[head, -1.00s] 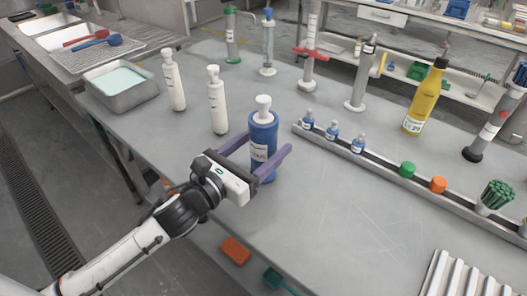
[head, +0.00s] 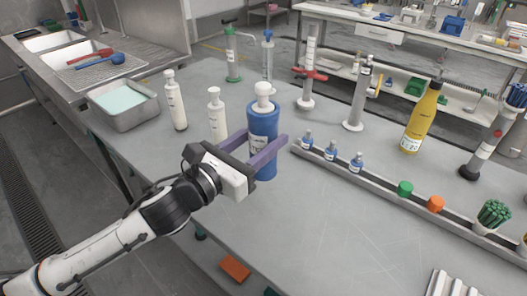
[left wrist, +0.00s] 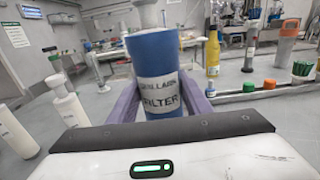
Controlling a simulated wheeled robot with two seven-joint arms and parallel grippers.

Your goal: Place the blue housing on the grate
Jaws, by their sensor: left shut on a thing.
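The blue housing (head: 262,130) is an upright blue cylinder with a white top and a label. In the left wrist view the housing (left wrist: 160,85) stands between the purple fingers, and its label reads FILTER. My left gripper (head: 258,150) is shut on the housing around its side. The housing appears raised a little above the grey table, though its underside is hidden. A pale ribbed piece that looks like a grate (head: 452,286) shows partly at the lower right edge of the head view. A perforated drainboard (head: 130,67) lies beside the sink at the upper left. My right gripper is not in view.
White bottles (head: 175,100) and a grey tub (head: 124,108) stand left of the housing. A rail (head: 375,178) with small blue bottles and coloured caps runs along the right. A yellow bottle (head: 420,118) stands behind it. The table's front middle (head: 330,235) is clear.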

